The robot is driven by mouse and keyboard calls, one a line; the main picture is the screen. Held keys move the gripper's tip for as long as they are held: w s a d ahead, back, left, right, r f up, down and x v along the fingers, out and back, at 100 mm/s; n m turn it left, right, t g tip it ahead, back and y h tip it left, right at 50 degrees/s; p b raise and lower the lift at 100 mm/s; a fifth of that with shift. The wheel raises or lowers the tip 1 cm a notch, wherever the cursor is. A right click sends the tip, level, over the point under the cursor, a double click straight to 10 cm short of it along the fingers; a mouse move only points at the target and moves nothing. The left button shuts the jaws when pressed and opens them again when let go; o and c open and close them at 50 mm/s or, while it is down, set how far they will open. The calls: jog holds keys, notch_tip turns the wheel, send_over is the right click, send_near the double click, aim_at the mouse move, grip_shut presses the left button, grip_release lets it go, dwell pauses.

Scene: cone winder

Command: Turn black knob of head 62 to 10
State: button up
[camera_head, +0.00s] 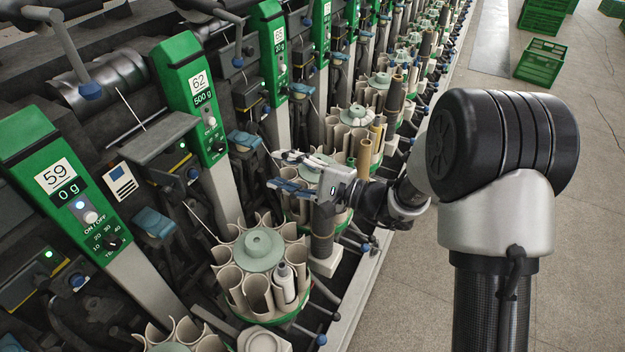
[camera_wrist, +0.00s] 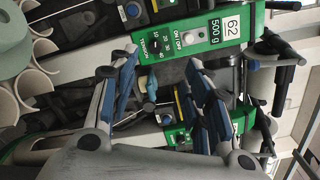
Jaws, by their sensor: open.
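Head 62 is a green panel (camera_head: 185,62) labelled 62, with a 500 g display, a white on/off switch and a black knob (camera_head: 218,147) low on its face. In the wrist view the panel (camera_wrist: 207,48) lies sideways and the black knob (camera_wrist: 154,54) shows beside the tension scale; its pointer is too small to read. My gripper (camera_head: 277,172) is open and empty, to the right of the knob and apart from it. In the wrist view the blue-padded fingers of my gripper (camera_wrist: 162,62) are spread, with the knob beyond them, nearer the left finger.
Head 59 (camera_head: 55,175), reading 0 g, stands nearer at left. A round magazine of cone tubes (camera_head: 262,245) stands below my gripper, with a white bottle (camera_head: 285,282) in it. More heads line the machine behind. Green crates (camera_head: 540,62) stand on the open floor at right.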

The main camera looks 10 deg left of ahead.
jog(key=v, duration=0.6)
jog(key=shift+s+d, duration=0.2)
jog(key=shift+d, duration=0.1)
jog(key=shift+f, duration=0.1)
dwell(0.7)
